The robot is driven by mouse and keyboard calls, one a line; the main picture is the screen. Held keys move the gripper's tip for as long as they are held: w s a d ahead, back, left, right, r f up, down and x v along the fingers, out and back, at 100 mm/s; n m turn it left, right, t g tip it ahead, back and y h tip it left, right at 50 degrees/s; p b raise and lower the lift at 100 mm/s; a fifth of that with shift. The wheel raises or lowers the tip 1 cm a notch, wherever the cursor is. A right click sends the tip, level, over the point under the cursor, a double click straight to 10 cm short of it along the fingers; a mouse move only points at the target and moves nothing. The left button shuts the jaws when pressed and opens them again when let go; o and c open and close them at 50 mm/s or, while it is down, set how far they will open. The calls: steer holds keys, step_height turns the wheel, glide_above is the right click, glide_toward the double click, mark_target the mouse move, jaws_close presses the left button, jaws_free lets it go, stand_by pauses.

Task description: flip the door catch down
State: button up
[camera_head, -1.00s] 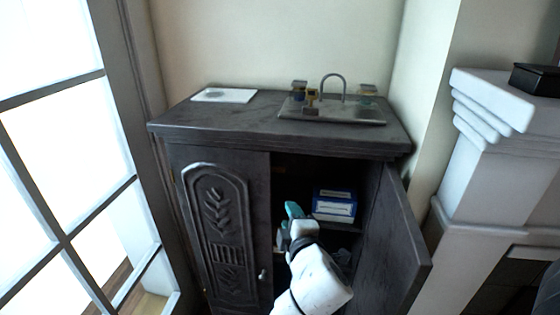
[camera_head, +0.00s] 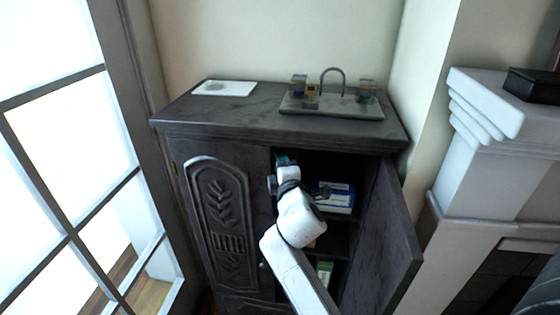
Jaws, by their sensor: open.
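The dark wooden cabinet (camera_head: 290,137) has its carved left door (camera_head: 222,215) shut and its right door (camera_head: 385,240) swung open. My white arm reaches up in front of the opening. My gripper (camera_head: 285,160), with a teal part showing at its end, is at the top of the opening, by the inner upper edge of the left door. The jaws are open, though the fingers are small and partly hidden by my wrist. I cannot make out the door catch; the gripper covers the upper edge of the left door. Whether the fingers touch anything there I cannot tell.
A blue and white box (camera_head: 338,197) sits on an inside shelf, and a green item (camera_head: 325,270) is lower down. A tray (camera_head: 340,108) with a faucet-like arch and a white plate (camera_head: 225,88) are on top. A window is left, a white fireplace surround (camera_head: 480,170) right.

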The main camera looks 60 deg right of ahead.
steer(key=shift+w+d, duration=0.2)
steer(key=shift+c, duration=0.4)
jaws_close()
